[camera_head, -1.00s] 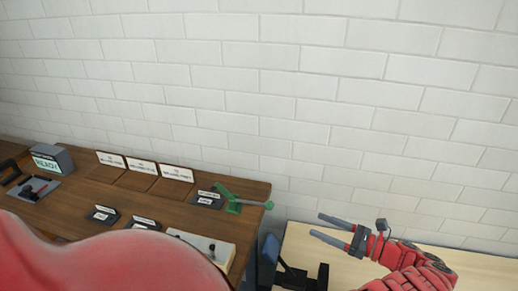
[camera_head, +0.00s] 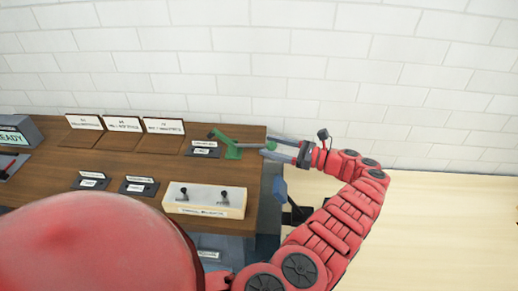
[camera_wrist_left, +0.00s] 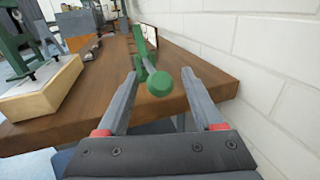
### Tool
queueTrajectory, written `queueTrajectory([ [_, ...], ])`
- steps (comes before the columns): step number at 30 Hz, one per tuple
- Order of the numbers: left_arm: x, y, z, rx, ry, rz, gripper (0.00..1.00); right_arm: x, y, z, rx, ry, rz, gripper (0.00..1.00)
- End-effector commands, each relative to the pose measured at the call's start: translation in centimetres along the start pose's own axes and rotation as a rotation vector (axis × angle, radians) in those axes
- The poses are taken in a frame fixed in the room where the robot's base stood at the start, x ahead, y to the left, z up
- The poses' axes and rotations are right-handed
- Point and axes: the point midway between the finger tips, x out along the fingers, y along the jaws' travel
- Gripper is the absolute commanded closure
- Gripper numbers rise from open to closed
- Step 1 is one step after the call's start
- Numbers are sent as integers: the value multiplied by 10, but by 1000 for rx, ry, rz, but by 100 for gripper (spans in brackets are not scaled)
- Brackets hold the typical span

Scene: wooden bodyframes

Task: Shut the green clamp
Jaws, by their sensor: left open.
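The green clamp (camera_head: 233,150) is mounted at the right end of the wooden bench. Its lever sticks out to the right past the bench edge and ends in a round green knob (camera_head: 271,145). My left gripper (camera_head: 266,146) is open around the knob end, its fingers pointing left toward the clamp. In the left wrist view the knob (camera_wrist_left: 160,83) shows between the two open fingers, with gaps on both sides. The clamp body (camera_wrist_left: 143,52) lies behind it. Whether a finger touches the lever I cannot tell. My right gripper is not in view.
The wooden bench (camera_head: 120,160) carries label cards, a beige switch box (camera_head: 205,200) and a grey READY display (camera_head: 18,132). A white brick wall (camera_head: 300,60) stands close behind. A pale wooden surface (camera_head: 440,220) to the right is mostly clear.

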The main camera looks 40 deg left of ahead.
Motion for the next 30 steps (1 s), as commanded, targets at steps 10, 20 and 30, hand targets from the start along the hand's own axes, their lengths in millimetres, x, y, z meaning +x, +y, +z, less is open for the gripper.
queueTrajectory([
  [10,4,-2,1,0,-1,-1,32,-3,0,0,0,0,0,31],
  [20,3,-2,1,0,-1,-1,82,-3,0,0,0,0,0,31],
  [30,3,-2,1,-1,0,-1,100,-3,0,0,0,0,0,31],
])
